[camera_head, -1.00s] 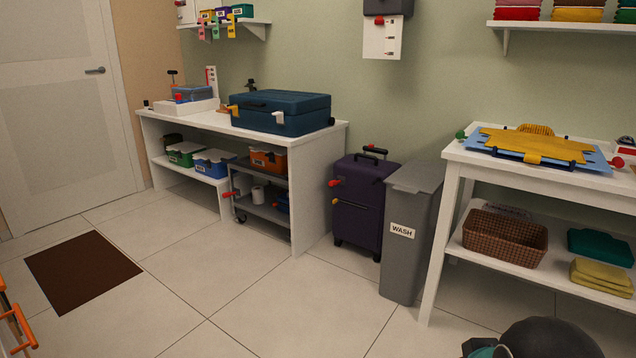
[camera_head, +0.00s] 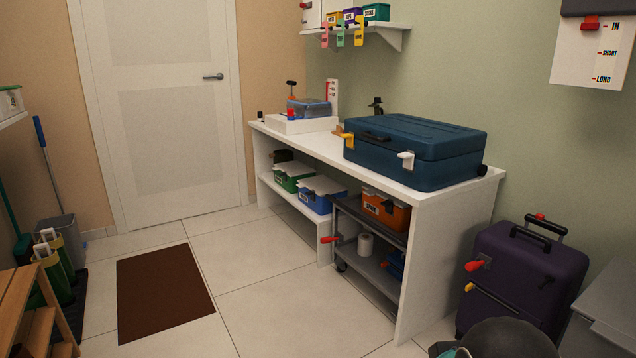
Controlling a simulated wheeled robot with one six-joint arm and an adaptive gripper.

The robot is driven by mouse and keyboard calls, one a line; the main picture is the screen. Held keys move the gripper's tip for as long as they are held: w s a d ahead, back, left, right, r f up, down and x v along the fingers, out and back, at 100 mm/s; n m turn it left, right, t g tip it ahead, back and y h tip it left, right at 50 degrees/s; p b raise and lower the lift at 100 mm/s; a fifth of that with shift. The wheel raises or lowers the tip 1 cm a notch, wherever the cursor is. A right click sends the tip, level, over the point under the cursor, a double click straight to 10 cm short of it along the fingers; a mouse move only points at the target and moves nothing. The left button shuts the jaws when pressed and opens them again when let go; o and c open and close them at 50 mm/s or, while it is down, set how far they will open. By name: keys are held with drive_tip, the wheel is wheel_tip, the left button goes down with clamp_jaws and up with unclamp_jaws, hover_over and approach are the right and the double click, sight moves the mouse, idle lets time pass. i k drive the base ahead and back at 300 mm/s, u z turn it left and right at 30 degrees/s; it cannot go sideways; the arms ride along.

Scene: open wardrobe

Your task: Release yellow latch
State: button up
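A blue hard case (camera_head: 415,150) lies closed on the white bench. A yellow latch (camera_head: 347,138) sits at the left of its front side, and a white latch (camera_head: 407,160) sits further right. A purple suitcase (camera_head: 522,275) stands on the floor at the right. It carries another small yellow latch (camera_head: 469,287) below a red latch (camera_head: 474,265). Both cases look shut. A dark rounded part of my arm shows at the bottom right, in front of the purple suitcase's lower part. My gripper's fingers are not visible.
The white bench (camera_head: 466,208) holds the blue case, with bins and a grey cart (camera_head: 371,267) below. A grey bin (camera_head: 606,312) stands at the right edge. A brown mat (camera_head: 163,292) lies on open floor. A wooden step stool (camera_head: 25,310) is at the left.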

sight(348, 137)
drive_tip(key=z, duration=0.5)
drive_tip(key=i, duration=1.3)
drive_tip(key=u, duration=0.05)
